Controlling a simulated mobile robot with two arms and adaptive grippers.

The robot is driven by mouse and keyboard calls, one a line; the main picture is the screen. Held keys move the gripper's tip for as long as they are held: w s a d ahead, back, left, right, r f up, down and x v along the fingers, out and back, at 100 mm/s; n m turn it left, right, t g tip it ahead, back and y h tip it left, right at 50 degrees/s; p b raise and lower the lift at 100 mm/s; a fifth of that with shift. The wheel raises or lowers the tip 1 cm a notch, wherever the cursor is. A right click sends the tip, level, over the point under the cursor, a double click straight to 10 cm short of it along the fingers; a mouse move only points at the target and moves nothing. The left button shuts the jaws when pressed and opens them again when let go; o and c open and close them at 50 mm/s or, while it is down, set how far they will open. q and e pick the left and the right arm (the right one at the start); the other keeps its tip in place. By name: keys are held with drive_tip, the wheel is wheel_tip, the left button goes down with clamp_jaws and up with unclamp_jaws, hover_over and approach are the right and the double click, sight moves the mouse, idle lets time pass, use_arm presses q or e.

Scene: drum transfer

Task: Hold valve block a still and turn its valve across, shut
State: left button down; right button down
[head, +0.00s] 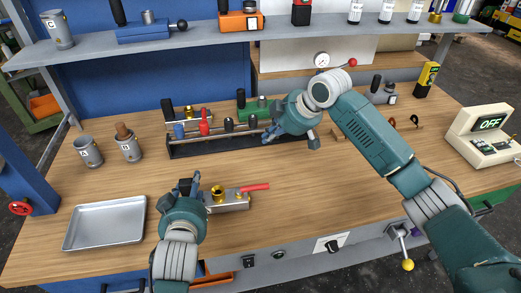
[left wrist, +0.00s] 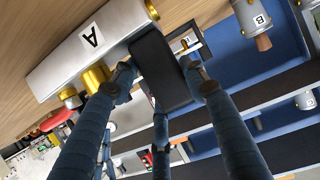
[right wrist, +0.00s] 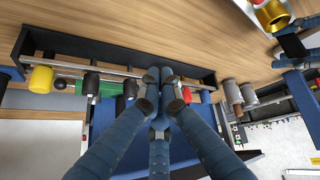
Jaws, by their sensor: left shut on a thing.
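Valve block a (head: 234,205) is a silver block lying on the wooden bench, with a brass fitting and a red lever (head: 255,187) pointing right, roughly along the block. In the left wrist view the block (left wrist: 62,68) shows its letter A and brass parts. My left gripper (head: 188,187) is shut on the black grip (left wrist: 160,68) at the block's left end. My right gripper (head: 272,137) is in front of the tool rack, away from the lever. In the right wrist view its fingertips (right wrist: 163,88) are together with nothing seen between them.
A black rack (head: 190,148) with coloured handles stands behind the block. A metal tray (head: 105,222) lies at left, with two grey cups (head: 88,152) behind it. A device reading OFF (head: 482,133) stands at right. The bench right of the block is clear.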

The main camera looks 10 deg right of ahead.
sight(254, 188)
drive_tip(key=s+a+r+n+g+h, duration=0.2)
drive_tip(key=s+a+n+h, duration=0.2)
drive_tip(key=s+n, duration=0.3)
wheel_tip(254, 188, down, 9)
drive_tip(key=shift+s+f, duration=0.1)
drive_tip(key=shift+s, duration=0.2)
drive_tip(key=shift+s, duration=1)
